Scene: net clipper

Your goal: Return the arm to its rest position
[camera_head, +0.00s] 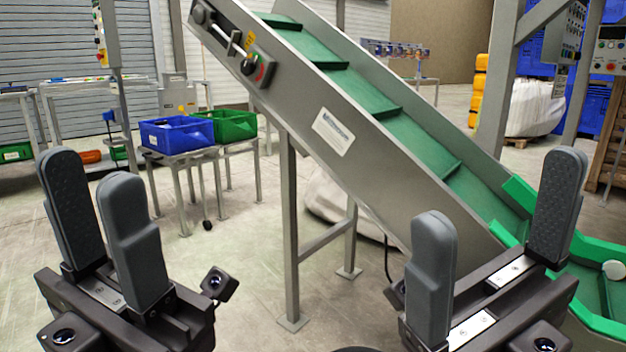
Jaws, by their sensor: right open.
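My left gripper (92,168) is at the lower left of the head view. Its two dark fingers point up and stand a small gap apart, with nothing seen between them. My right gripper (500,188) is at the lower right, in front of the conveyor's lower end. Its fingers are wide apart and nothing is held between them. Both wrists show at the bottom of the picture; most of both arms is out of view.
An inclined conveyor (335,95) with a green belt runs from upper left to lower right. A round white item (614,270) lies at its lower end. A blue crate (177,136) and a green crate (228,126) stand on small tables behind. Open floor (245,260) lies between the grippers.

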